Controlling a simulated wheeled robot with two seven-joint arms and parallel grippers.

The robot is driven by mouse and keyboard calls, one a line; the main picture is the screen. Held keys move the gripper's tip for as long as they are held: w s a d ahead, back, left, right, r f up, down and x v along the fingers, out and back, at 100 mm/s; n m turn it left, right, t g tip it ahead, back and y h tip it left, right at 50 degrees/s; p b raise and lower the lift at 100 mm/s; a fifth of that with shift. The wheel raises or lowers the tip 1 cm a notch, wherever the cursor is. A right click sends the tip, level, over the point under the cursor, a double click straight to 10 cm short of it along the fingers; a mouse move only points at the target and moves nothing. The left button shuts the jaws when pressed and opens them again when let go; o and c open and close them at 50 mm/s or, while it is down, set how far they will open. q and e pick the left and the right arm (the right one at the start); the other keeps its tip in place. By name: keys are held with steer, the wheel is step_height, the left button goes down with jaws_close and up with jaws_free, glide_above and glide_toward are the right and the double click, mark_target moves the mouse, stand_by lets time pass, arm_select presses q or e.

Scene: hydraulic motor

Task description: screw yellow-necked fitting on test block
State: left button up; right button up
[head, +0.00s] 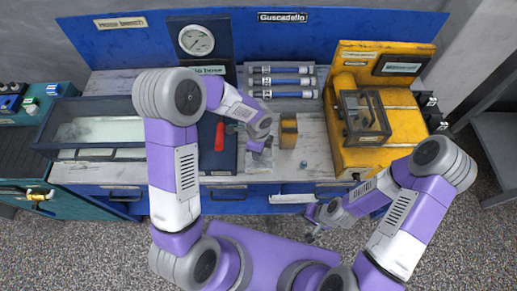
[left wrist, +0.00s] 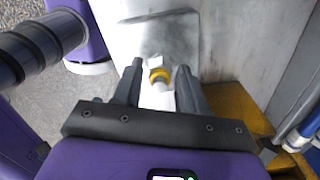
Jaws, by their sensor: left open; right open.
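The yellow-necked fitting shows as a yellow ring (left wrist: 160,75) with a pale end, in the left wrist view. It lies between the spread fingers of my left gripper (left wrist: 158,72), with gaps at both sides. In the head view my left gripper (head: 257,144) points down over the middle of the bench and hides the fitting. A grey metal piece (head: 262,161), perhaps the test block, shows partly beneath it. My right gripper (head: 313,228) is open and empty, in front of the bench's front edge.
A small yellow block (head: 288,134) stands right of my left gripper. A small bluish part (head: 303,164) lies near the front edge. Blue cylinders (head: 281,82) lie on a rack behind. A yellow machine (head: 393,112) is at right, a glass-topped case (head: 98,130) at left.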

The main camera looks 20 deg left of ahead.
arm_select(q)
steer(key=shift+r, duration=0.15)
steer(key=shift+r+p, duration=1.45)
steer(key=shift+r, duration=0.2)
steer(key=o, duration=0.6)
steer(key=shift+c, duration=0.2)
step_height(320, 180, up, 6)
steer(key=p, duration=0.4)
steer(key=shift+p, duration=0.4)
